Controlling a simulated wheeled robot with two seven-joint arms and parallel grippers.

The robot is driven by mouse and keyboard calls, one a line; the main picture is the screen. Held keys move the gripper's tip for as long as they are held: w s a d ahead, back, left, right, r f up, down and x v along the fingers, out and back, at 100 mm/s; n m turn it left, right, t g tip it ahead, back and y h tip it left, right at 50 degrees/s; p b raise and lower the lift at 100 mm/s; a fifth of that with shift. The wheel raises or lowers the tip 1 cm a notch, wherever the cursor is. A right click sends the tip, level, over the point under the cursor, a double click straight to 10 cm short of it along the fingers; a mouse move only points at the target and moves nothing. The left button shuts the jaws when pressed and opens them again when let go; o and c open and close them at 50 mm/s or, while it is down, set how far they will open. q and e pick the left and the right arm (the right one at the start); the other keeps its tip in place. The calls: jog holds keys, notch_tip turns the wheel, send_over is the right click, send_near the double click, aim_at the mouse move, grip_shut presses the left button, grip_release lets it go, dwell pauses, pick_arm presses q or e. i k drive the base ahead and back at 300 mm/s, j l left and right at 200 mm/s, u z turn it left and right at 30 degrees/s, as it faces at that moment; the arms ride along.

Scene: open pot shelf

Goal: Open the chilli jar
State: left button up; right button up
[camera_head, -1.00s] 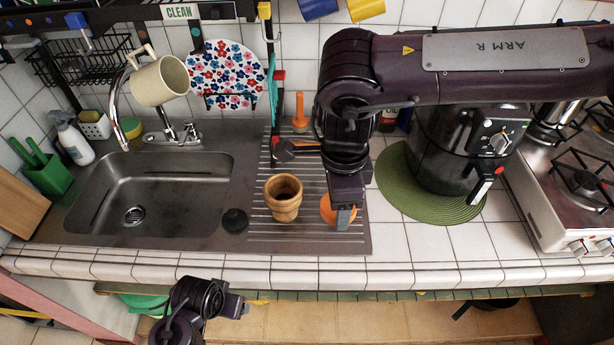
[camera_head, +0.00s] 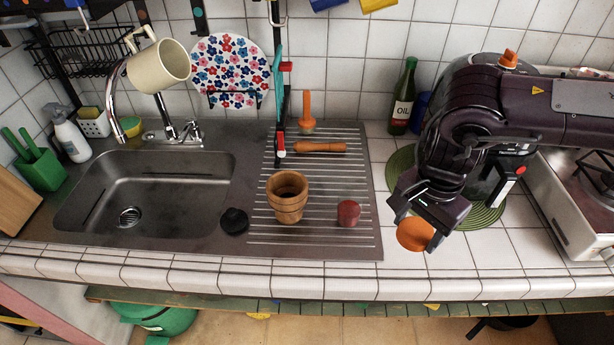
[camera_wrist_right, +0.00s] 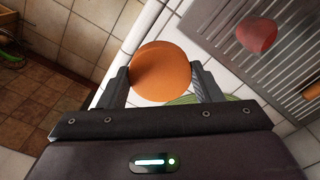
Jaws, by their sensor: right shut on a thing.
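The chilli jar (camera_head: 348,213), a small dark red cylinder, stands upright on the ribbed drainboard. It also shows in the right wrist view (camera_wrist_right: 256,36); no orange lid is on it. My right gripper (camera_head: 416,232) is to the right of the jar, above the white tiled counter. It is shut on a round orange lid (camera_head: 413,236), which sits between both fingers in the right wrist view (camera_wrist_right: 160,72). My left gripper is not in view.
A wooden mortar (camera_head: 287,203) stands left of the jar, with a black round stopper (camera_head: 235,221) beyond it. A wooden pestle (camera_head: 320,147) lies behind. An oil bottle (camera_head: 402,98) stands at the back. The green mat (camera_head: 487,217) is under my right arm.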

aim_at(351, 198)
jog(key=u, duration=0.4)
jog(key=l+u, duration=0.15)
jog(key=u, duration=0.6)
jog(key=l+u, duration=0.1)
jog(key=u, duration=0.25)
jog(key=k+l, duration=0.3)
jog(key=l, duration=0.15)
jog(key=k+l+u, duration=0.1)
jog(key=k+l, duration=0.15)
jog(key=l, duration=0.2)
jog(key=i, duration=0.5)
